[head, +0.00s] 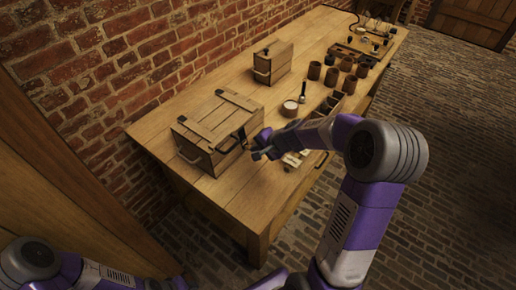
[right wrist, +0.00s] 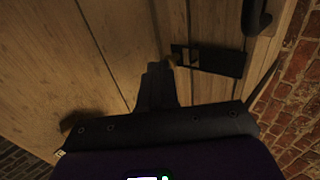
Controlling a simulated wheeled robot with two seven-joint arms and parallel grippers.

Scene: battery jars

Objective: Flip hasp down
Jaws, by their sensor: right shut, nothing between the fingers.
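A wooden crate (head: 205,145) with a closed slatted lid and dark metal straps stands at the near end of the bench. The dark hasp (head: 242,134) is at its right-hand face; whether it is up or down is hard to tell. In the right wrist view a dark slotted metal plate, which looks like the hasp (right wrist: 222,62), lies against pale wood. My right gripper (head: 257,152) is beside that face. In the wrist view its shut, empty fingers (right wrist: 158,72) are just left of the plate; contact is unclear. My left gripper is out of view.
A dark handle (head: 187,157) is on the crate's near end. A smaller wooden box (head: 272,63), a pale jar (head: 290,108), several brown jars (head: 331,76) and a tray (head: 352,55) stand farther along the bench (head: 235,195). A brick wall (head: 130,60) runs behind.

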